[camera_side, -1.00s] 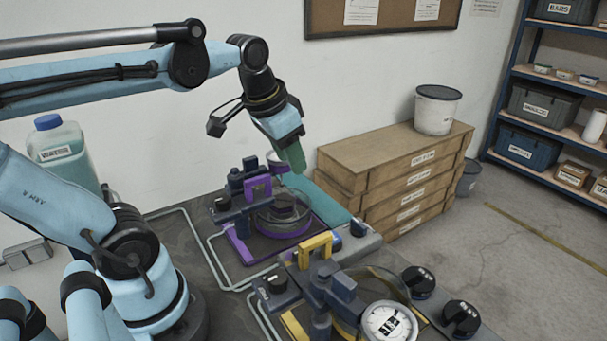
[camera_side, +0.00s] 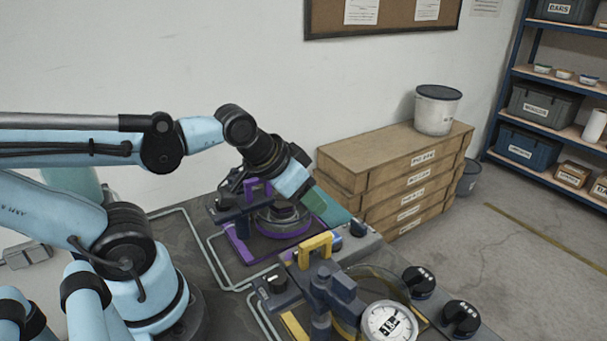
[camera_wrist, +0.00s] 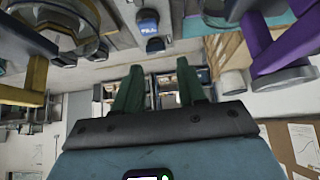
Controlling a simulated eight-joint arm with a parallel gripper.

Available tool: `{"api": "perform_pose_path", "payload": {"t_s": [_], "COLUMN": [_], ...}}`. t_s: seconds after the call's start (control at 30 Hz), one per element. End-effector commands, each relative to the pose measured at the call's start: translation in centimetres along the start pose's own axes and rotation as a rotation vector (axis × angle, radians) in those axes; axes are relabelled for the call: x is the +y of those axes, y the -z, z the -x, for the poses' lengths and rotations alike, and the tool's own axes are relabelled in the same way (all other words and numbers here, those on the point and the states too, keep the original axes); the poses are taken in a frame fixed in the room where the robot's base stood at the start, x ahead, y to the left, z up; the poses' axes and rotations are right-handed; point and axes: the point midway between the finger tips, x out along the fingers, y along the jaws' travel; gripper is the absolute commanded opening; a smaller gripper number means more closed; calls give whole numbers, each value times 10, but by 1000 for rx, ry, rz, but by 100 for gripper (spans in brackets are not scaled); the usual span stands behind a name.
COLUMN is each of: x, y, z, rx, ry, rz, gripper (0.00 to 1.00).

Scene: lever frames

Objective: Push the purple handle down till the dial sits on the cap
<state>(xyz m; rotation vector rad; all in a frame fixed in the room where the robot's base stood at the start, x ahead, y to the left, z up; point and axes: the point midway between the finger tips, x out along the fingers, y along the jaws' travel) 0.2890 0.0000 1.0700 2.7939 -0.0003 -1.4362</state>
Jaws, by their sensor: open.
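The purple handle (camera_side: 257,189) stands raised on the dark clamp of the purple-edged fixture in the side view. Its bar also shows at upper right in the wrist view (camera_wrist: 288,43). A round dark cap (camera_side: 284,222) with a purple rim sits on that fixture, partly hidden by my wrist. I cannot clearly make out this fixture's dial.
A second fixture with a yellow handle (camera_side: 315,246) and a white dial (camera_side: 388,322) stands nearer the camera. Black knobs (camera_side: 419,281) are to its right. Wooden drawers (camera_side: 395,170) with a bucket (camera_side: 437,110) stand behind the bench.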

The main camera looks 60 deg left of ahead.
Motion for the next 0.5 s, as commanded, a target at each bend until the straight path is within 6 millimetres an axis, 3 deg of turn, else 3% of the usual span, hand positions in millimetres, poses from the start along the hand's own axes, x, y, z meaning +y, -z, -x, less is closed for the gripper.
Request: {"api": "perform_pose_path", "payload": {"t_s": [0.33, 0.5], "x": [-1, -21], "y": [1, 18], "z": [1, 24], "rx": [-7, -125], "ry": [3, 34], "rz": [0, -3], "gripper": [38, 38]}}
